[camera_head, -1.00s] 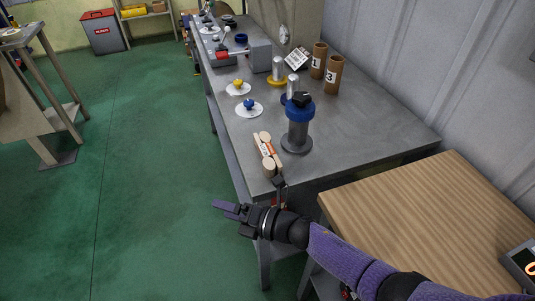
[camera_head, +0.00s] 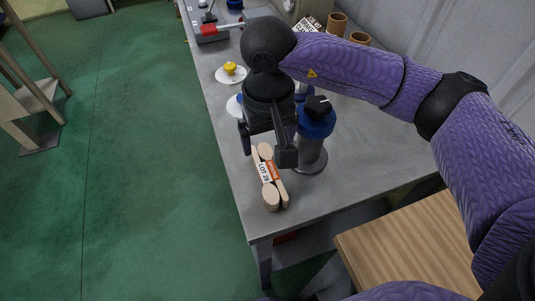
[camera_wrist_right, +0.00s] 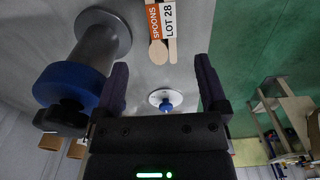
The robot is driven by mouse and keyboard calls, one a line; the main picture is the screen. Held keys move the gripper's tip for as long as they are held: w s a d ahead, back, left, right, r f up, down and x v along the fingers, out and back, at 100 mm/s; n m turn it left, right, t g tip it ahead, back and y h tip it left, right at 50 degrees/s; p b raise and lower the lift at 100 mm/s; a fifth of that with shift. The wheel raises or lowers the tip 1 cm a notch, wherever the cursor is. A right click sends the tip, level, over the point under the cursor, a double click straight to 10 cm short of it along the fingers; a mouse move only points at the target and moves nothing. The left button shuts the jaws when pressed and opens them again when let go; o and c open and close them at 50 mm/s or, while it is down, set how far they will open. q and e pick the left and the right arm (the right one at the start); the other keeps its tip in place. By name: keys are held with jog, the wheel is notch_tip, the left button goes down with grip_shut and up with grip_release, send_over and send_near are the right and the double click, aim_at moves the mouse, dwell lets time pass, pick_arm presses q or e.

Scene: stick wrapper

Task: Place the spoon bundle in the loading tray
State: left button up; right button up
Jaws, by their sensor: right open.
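The spoon bundle (camera_head: 266,176), pale wooden spoons with an orange and white "LOT 28" label, lies on the near end of the grey metal table (camera_head: 255,222). My right gripper (camera_head: 266,147) points down over the bundle's far end, its jaws open with nothing between them. In the right wrist view, the bundle (camera_wrist_right: 160,50) shows between and beyond the open fingers (camera_wrist_right: 163,80), apart from them. I cannot pick out a loading tray. My left gripper is not in view.
A post with a blue collar and black knob (camera_head: 313,130) stands close right of the bundle. White discs with a yellow knob (camera_head: 231,72) and a blue knob (camera_wrist_right: 166,103) lie farther along. Brown tubes (camera_head: 337,24) stand at the back. A wooden surface (camera_head: 410,240) is at lower right.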

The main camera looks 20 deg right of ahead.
aim_at(268, 171)
jog(key=f, duration=0.3)
jog(key=f+b, duration=0.1)
jog(key=f, duration=0.1)
jog(key=shift+s+a, duration=0.1)
jog(key=shift+s, duration=0.25)
notch_tip(268, 171, down, 4)
jog(key=shift+f+b, duration=0.2)
jog(key=shift+b, duration=0.4)
jog(key=shift+f, duration=0.1)
jog(key=shift+c, duration=0.6)
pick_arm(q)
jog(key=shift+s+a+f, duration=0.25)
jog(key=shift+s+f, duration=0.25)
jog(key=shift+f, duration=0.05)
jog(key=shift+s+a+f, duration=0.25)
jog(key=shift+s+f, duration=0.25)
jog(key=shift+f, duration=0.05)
pick_arm(e)
grip_shut()
